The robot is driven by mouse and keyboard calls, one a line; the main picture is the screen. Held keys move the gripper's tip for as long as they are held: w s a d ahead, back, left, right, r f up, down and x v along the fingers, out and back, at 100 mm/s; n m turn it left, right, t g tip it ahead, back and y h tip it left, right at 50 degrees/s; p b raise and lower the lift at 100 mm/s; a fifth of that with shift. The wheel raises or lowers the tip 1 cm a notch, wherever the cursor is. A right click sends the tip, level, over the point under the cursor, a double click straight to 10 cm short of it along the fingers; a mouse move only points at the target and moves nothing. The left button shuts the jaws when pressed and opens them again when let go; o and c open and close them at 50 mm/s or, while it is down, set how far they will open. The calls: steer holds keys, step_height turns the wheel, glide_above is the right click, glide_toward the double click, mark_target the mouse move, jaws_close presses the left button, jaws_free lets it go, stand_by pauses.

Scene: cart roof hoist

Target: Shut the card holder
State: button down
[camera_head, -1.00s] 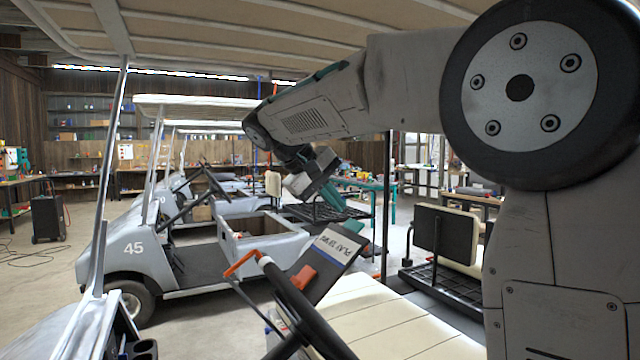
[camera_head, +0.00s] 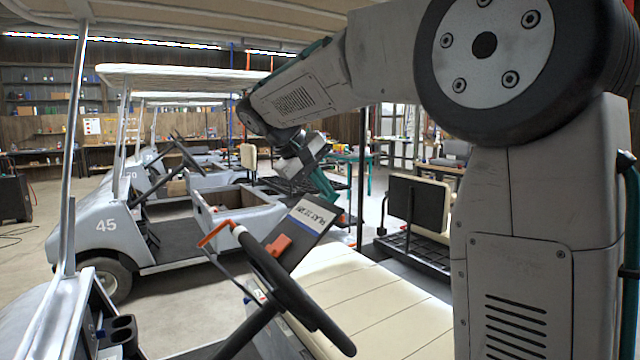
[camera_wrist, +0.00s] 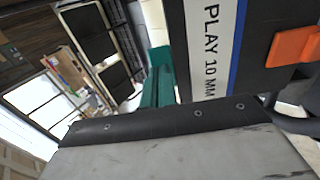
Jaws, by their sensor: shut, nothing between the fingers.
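The card holder (camera_head: 301,241) is a dark, tilted board behind the steering wheel (camera_head: 283,287) of the nearest cart. It carries a white label (camera_head: 313,214) with a blue stripe and an orange tab (camera_head: 278,245). In the wrist view the label (camera_wrist: 210,50) reads "PLAY 10 MM" and the orange tab (camera_wrist: 292,47) shows at the right. My gripper (camera_head: 328,190) is shut and empty, its green fingers by the board's upper edge. In the wrist view the fingers (camera_wrist: 159,85) lie just left of the label. I cannot tell whether they touch the board.
An orange bent lever (camera_head: 215,233) stands by the steering wheel. The cream seat (camera_head: 370,300) lies right of the board. A thin roof post (camera_head: 361,180) rises behind it.

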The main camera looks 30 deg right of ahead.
steer(key=shift+d+f, duration=0.25)
steer(key=shift+d, duration=0.2)
steer(key=d+f+y, duration=0.3)
steer(key=f+y, duration=0.4)
steer(key=f, duration=0.3)
steer(key=d+f+y, duration=0.2)
steer(key=f+y, duration=0.5)
steer(key=f, duration=0.3)
steer(key=a+f+y, duration=0.1)
steer(key=f, duration=0.1)
steer(key=a+f+y, duration=0.1)
steer(key=f, duration=0.1)
steer(key=a+f+y, duration=0.1)
steer(key=f+y, duration=0.1)
steer(key=shift+w+a+f, duration=0.1)
steer(key=shift+w+f, duration=0.05)
steer(key=shift+a+f+y, duration=0.7)
steer(key=shift+f, duration=0.05)
steer(key=shift+a, duration=0.1)
steer(key=v, duration=1.4)
steer(key=shift+r, duration=0.25)
